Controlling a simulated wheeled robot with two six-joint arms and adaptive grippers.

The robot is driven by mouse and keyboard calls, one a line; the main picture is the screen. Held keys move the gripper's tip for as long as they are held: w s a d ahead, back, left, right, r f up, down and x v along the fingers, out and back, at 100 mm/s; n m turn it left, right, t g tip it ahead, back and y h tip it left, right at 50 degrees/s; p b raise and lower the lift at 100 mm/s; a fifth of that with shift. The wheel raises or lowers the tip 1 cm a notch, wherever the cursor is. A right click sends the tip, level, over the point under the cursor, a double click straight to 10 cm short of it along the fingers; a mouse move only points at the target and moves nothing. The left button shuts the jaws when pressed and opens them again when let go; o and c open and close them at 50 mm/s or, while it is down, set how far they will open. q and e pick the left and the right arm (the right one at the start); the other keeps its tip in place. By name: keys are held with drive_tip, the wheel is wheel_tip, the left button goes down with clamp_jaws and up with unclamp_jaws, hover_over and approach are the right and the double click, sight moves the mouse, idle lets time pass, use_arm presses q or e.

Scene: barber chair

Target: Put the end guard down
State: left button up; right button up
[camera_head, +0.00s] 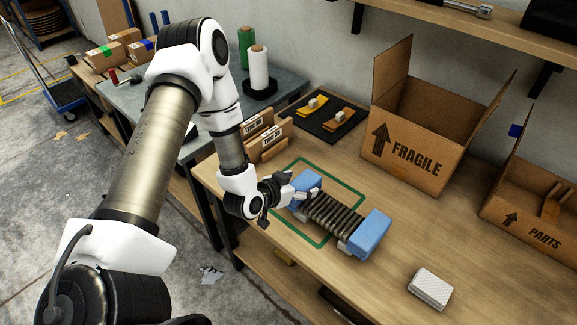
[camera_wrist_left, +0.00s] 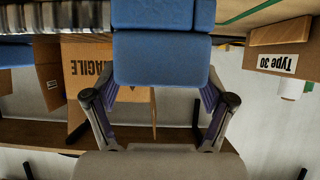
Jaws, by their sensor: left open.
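In the left wrist view that guard (camera_wrist_left: 162,58) fills the top middle, between the spread fingers of the open gripper (camera_wrist_left: 160,97). I cannot tell whether the fingers touch it. The ribbed part (camera_wrist_left: 60,18) shows at the upper left there. My right gripper is not in view.
A green outline (camera_head: 318,243) is marked on the bench around the left part of the assembly. A FRAGILE box (camera_head: 407,150) and a PARTS box (camera_head: 530,215) stand behind and right. A white block (camera_head: 430,288) lies front right. Wooden Type blocks (camera_head: 268,138) stand behind the gripper.

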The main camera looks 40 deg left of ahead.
use_arm(q)
drive_tip(key=p+v, duration=0.2)
drive_tip(key=v, duration=0.9)
drive_tip(key=s+d+f+g, duration=0.2)
drive_tip(key=f, duration=0.1)
drive_tip(key=s+d+f+g, duration=0.2)
drive_tip(key=f, duration=0.1)
drive_tip(key=s+d+f+g, duration=0.2)
drive_tip(key=f, duration=0.1)
drive_tip(key=shift+s+f+h, duration=0.3)
drive_tip(key=shift+f+h, duration=0.1)
drive_tip(key=s+d+f+g+y, duration=0.1)
drive_tip(key=s+f+g, duration=0.2)
drive_tip(key=s, duration=0.2)
drive_tip(key=s+d+f+n+g+y, duration=0.1)
drive_tip(key=s+d+f+g, duration=0.1)
drive_tip(key=s, duration=0.4)
drive_tip(key=shift+s+d+f+g, duration=0.2)
drive_tip(key=shift+f+g, duration=0.4)
drive_tip(key=shift+f, duration=0.2)
